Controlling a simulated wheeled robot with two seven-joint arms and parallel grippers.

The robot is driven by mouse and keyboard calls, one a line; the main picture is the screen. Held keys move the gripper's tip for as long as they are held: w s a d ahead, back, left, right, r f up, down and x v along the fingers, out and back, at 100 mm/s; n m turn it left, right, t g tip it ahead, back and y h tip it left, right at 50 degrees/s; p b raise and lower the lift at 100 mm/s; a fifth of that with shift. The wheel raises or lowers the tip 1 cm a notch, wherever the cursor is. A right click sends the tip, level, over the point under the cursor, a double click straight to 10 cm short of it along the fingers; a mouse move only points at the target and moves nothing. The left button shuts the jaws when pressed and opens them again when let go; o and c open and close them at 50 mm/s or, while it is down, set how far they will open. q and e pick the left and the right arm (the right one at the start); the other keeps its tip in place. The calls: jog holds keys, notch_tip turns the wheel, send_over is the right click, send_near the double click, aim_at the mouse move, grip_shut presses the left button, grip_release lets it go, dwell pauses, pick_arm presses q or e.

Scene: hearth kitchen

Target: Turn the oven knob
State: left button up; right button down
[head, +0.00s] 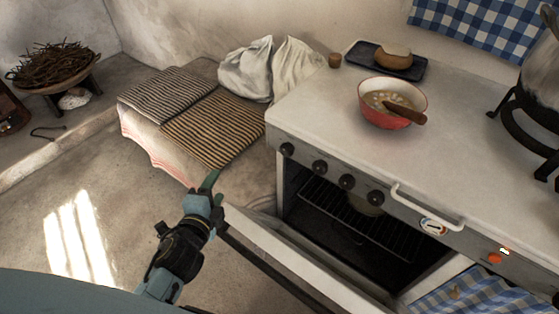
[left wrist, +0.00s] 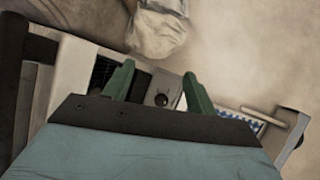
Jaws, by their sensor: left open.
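The white stove has a row of black knobs along its front panel, including the leftmost knob (head: 287,149) and others to its right (head: 319,167), (head: 347,182), (head: 376,198). My left gripper (head: 210,182) is left of the panel, apart from the leftmost knob. In the left wrist view its green fingers (left wrist: 158,70) are spread and empty. A dark knob (left wrist: 162,100) on a pale panel shows between them, beyond the fingers; I cannot tell which one. My right gripper is not in view.
The oven door (head: 275,250) hangs open below the knobs, close to my left arm. A white handle bar (head: 427,207) sticks out right of the knobs. A red bowl (head: 391,118) stands on the stove top. A bench with striped mats (head: 212,128) is at left.

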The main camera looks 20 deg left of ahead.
aim_at(284, 153)
pick_arm(q)
jog(key=w+d+r+m+t+h, duration=0.15)
jog(key=d+m+h, duration=0.6)
jog(key=m, duration=0.75)
jog(key=shift+t+h, duration=0.25)
jog(key=shift+h, duration=0.2)
jog(key=x, duration=1.3)
jog(key=shift+a+f+b, duration=0.1)
jog(key=shift+f+b, duration=0.2)
jog(key=shift+b, duration=0.1)
jog(key=c, duration=1)
